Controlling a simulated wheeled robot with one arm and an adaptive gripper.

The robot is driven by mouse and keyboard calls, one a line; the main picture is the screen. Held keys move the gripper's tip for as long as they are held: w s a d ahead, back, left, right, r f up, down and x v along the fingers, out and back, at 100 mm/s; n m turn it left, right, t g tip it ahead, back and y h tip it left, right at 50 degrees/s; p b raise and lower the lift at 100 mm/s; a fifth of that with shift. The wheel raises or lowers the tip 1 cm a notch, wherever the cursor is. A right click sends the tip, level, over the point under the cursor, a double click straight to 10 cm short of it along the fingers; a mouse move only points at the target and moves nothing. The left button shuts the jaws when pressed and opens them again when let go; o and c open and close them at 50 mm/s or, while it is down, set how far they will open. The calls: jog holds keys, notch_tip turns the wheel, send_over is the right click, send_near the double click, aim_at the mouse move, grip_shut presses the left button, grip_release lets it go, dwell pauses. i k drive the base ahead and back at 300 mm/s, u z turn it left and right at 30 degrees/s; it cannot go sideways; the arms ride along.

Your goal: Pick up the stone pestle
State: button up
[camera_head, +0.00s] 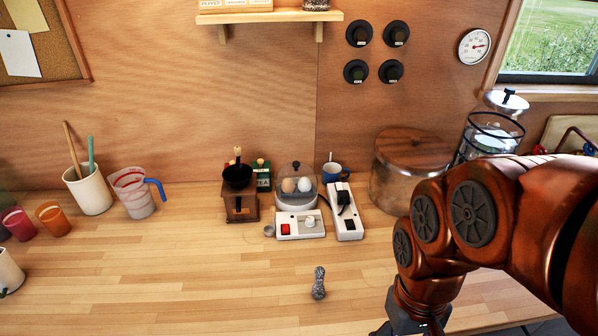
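The stone pestle (318,283) is a small, speckled grey piece with a narrowed middle. It lies on the wooden counter near the front, a little right of the picture's middle, with clear wood around it. My arm comes in from the right. Only the dark upper part of my gripper (398,322) shows at the bottom edge, to the right of the pestle and apart from it. Its fingertips are cut off below the picture, so I cannot tell whether it is open or shut.
A large metal canister (400,185) stands near my arm. A measuring jug (135,195) and utensil crock (90,190) stand left. The counter's front is mostly clear.

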aim_at(318, 290)
jog(key=u, duration=0.2)
jog(key=k, duration=0.45)
jog(key=u, duration=1)
jog(key=k, duration=0.65)
jog(key=u, duration=0.65)
